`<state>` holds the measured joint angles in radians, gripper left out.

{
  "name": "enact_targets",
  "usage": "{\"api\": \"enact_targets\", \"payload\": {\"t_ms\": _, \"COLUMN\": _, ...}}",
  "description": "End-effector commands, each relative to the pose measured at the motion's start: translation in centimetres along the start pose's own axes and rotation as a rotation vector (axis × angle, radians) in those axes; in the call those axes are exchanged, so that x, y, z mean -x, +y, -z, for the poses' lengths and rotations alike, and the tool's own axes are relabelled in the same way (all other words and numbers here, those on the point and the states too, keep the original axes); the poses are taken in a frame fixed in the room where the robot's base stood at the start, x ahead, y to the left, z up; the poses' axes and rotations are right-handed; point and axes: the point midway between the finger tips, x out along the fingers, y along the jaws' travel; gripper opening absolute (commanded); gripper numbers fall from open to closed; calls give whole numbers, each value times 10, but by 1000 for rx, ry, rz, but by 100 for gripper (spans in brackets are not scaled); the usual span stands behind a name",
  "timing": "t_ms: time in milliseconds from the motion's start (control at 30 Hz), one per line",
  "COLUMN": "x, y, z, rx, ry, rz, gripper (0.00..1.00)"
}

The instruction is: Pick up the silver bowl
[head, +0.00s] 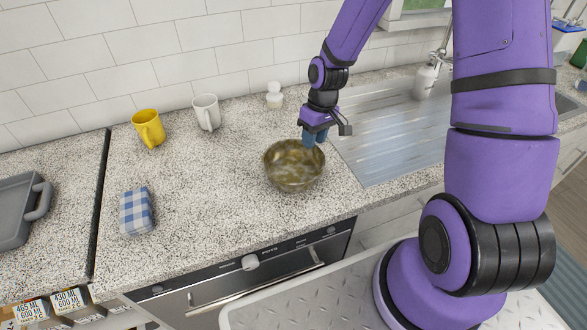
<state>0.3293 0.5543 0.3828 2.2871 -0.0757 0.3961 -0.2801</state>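A shiny metal bowl (294,172) stands upright on the speckled countertop, near the middle of the head view. Its surface looks brownish-silver, and the inside appears empty. My gripper (312,138) points down at the bowl's upper right rim. The blue fingertips overlap the far right rim in the picture. I cannot tell whether they touch it, straddle it or hover above it. The gap between the fingers is not clear from this angle.
A yellow mug (148,129), a white mug (206,112) and a small white container (274,96) stand behind left. A blue checked cloth item (136,212) lies left. A grey pan (18,210) is far left. The drainboard (385,130) is right, with a soap bottle (424,82) behind.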

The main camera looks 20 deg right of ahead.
Motion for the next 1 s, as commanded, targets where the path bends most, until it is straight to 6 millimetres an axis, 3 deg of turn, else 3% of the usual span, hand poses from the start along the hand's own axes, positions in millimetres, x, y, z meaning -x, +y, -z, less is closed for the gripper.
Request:
{"api": "enact_targets", "payload": {"t_ms": 233, "x": -32, "y": 1, "z": -2, "rx": 2, "ry": -3, "rz": 1, "gripper": 34}}
{"api": "enact_targets", "payload": {"t_ms": 567, "x": -37, "y": 2, "z": -2, "rx": 1, "ry": 0, "rz": 0, "gripper": 34}}
{"api": "enact_targets", "payload": {"t_ms": 733, "x": -37, "y": 2, "z": -2, "rx": 1, "ry": -1, "rz": 0, "gripper": 0}}
{"api": "enact_targets", "payload": {"t_ms": 1000, "x": -37, "y": 2, "z": -2, "rx": 1, "ry": -1, "rz": 0, "gripper": 0}}
